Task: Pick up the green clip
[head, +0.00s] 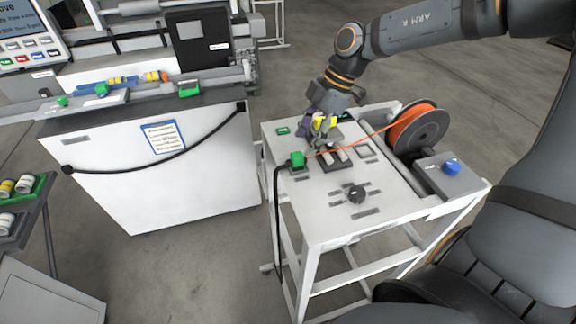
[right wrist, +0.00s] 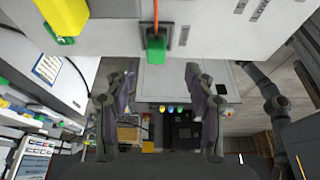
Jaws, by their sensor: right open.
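The green clip (head: 297,158) appears to be the small green block on the white table, at the end of an orange cord. In the right wrist view a green block (right wrist: 156,50) sits in a dark holder at the top, with an orange cord running to it. My right gripper (head: 322,126) is over the table, just behind and to the right of the clip. Its fingers (right wrist: 162,95) are spread apart with nothing between them, and the green block shows beyond them, apart. My left gripper is not in view.
The white table (head: 316,216) carries a black knob (head: 356,193), an orange cord spool (head: 416,128) and a blue button (head: 452,166). A black cable (head: 277,215) hangs off its left edge. A white machine (head: 188,165) with other green pieces (head: 190,90) stands left.

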